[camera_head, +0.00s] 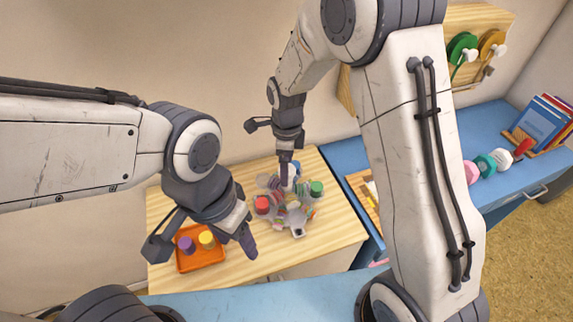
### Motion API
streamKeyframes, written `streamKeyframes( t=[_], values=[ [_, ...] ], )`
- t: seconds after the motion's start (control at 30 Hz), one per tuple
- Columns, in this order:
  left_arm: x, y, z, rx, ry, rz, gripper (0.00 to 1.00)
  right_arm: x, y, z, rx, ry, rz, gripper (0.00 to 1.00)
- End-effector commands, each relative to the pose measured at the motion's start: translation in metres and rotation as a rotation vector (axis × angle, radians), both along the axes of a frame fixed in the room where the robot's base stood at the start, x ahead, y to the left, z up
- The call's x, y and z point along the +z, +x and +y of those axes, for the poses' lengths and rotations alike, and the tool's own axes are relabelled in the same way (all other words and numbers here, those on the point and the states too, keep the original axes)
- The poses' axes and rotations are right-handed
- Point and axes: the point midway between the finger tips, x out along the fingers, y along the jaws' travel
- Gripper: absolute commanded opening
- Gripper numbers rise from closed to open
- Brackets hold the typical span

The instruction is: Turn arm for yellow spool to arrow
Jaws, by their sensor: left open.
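A grey rotary holder (297,222) with several arms stands on the wooden top. It carries a red piece (262,204) on its left and a green piece (316,188) on its right; the rest is cluttered and partly hidden. A yellow cylinder (207,239) stands in the orange tray (204,263) at left, beside a purple cylinder (186,244). No arrow can be made out. My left gripper (246,225) is open and empty, between tray and holder. My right gripper (286,170) points down over the holder's back part; its fingers are too small to read.
Green (461,48) and yellow-orange (491,45) round reels hang on a wooden wall panel at upper right. A blue counter (487,130) carries several coloured rolls and a book rack (547,122). My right arm crosses the view in front. Bare wood lies near the front edge.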

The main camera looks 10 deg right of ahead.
Motion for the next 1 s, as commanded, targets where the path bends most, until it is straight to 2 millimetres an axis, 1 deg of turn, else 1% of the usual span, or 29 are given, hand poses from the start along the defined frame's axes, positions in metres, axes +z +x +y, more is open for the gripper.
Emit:
streamKeyframes(
  t=[0.17,0.27,0.37,0.6,0.7,0.83,1.0],
  values=[
    [0.000,0.000,0.000,0.000,0.000,0.000,0.57,0.000,0.000,0.000,0.000,0.000,0.000,0.89],
    [-0.001,0.000,0.000,0.000,0.000,0.000,0.57,0.005,0.001,0.000,0.000,0.000,-0.002,0.89],
    [-0.004,0.000,0.000,0.000,0.000,0.000,0.57,0.017,0.001,0.000,0.000,0.001,-0.004,0.89],
    [-0.011,0.000,0.000,0.000,0.000,0.000,0.57,0.066,0.002,0.000,0.000,0.001,-0.007,0.89],
    [-0.012,0.000,0.000,0.000,0.000,0.000,0.57,0.083,0.001,0.000,0.000,0.001,-0.004,0.89],
    [-0.014,0.000,0.000,0.000,0.000,0.000,0.57,0.098,0.001,0.000,0.000,0.000,-0.003,0.89],
    [-0.014,0.000,0.000,0.000,0.000,0.000,0.57,0.104,0.000,0.000,0.001,0.000,0.000,0.89]
  ],
)
